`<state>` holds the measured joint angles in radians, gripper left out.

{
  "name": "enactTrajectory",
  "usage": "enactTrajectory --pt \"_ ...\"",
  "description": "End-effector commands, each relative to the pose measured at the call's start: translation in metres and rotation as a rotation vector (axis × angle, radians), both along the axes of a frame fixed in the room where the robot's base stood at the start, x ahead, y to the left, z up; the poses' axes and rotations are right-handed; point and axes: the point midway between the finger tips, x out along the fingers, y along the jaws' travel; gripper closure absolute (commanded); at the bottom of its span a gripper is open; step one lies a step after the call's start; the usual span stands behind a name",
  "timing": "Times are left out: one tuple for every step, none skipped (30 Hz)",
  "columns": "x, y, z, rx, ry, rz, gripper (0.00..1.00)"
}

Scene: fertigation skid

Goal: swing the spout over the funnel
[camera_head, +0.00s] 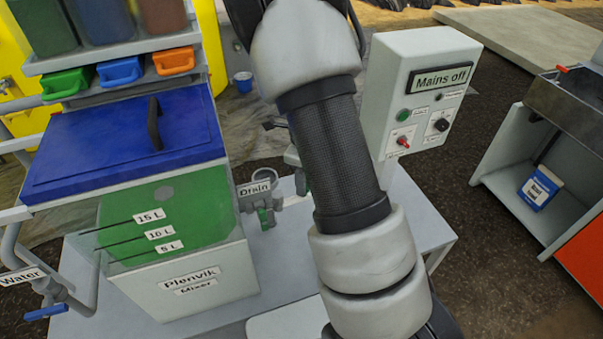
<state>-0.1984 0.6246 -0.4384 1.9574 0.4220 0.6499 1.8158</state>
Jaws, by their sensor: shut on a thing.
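I cannot make out the spout for certain. A grey, open-topped round piece (265,178) that may be the funnel stands just behind the "Drain" label (254,188), between the mixer tank and my arm. Below it is a drain fitting (265,216) with a green handle. A small grey and black part (291,155) shows at the left edge of my arm; I cannot tell what it is. My arm runs down the middle of the view and covers what lies behind it. My gripper is not visible, so its hold cannot be seen.
The Plenvik mixer tank (190,290) with a blue lid (75,140) stands at left, beside a water pipe with a blue handle (45,312). A control box (400,75) reading "Mains off" stands right of my arm. A metal sink bench (560,100) is at far right. Dark floor (490,215) lies between.

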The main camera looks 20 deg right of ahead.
Motion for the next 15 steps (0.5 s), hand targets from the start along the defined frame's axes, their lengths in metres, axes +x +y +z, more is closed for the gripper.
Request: enactTrajectory --pt "-0.0004 -0.0004 0.0028 -0.001 -0.003 -0.018 1.00" --pt "-0.0013 -0.0005 0.0026 -0.001 -0.002 -0.028 1.00" --pt "-0.0021 -0.0005 0.0023 -0.001 -0.002 -0.038 1.00" --pt "-0.0026 -0.0006 0.0022 -0.001 -0.002 -0.045 1.00" --pt "-0.0030 -0.0006 0.0020 -0.001 -0.002 -0.051 1.00" --pt "-0.0034 -0.0006 0.0018 -0.001 -0.002 -0.058 1.00" --pt "-0.0037 -0.0006 0.0017 0.000 -0.003 -0.063 1.00" --pt "-0.0040 -0.0006 0.0016 0.000 -0.003 -0.067 1.00" --pt "-0.0044 -0.0006 0.0014 0.000 -0.003 -0.071 1.00" --pt "-0.0046 -0.0006 0.0013 0.000 -0.003 -0.073 1.00" --pt "-0.0047 -0.0006 0.0012 0.001 -0.002 -0.075 1.00" --pt "-0.0049 -0.0006 0.0010 0.000 -0.001 -0.076 1.00" --pt "-0.0051 -0.0005 0.0009 0.000 -0.001 -0.076 1.00" --pt "-0.0053 -0.0005 0.0009 0.001 -0.001 -0.077 1.00" --pt "-0.0054 -0.0005 0.0008 0.001 -0.001 -0.076 1.00"
